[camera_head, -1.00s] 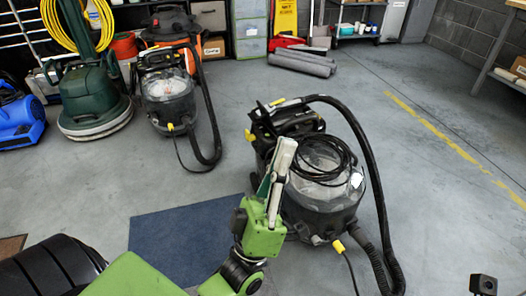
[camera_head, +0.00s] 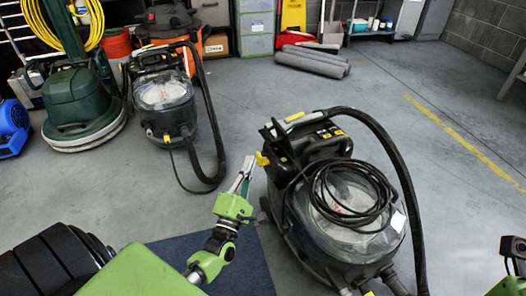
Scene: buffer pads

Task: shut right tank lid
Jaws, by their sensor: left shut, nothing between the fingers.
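The nearer carpet cleaning machine (camera_head: 318,140) stands right of centre. Its clear tank lid (camera_head: 345,196) is a see-through dome at the front, over the grey tank (camera_head: 352,243). A black cable is coiled over the dome and hides part of it. I cannot tell whether the lid sits fully down. My left gripper (camera_head: 248,166) is shut and empty, pointing up beside the machine's left rear, near a yellow clip (camera_head: 262,158). I cannot tell whether it touches the clip. A green part of my right arm shows at the bottom right corner; its fingers are out of view.
A similar machine (camera_head: 165,92) stands behind to the left, next to a green floor polisher (camera_head: 80,97). A black hose (camera_head: 400,165) arches over the near machine's right side. A blue mat (camera_head: 245,262) lies below my left gripper. Floor to the right is clear.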

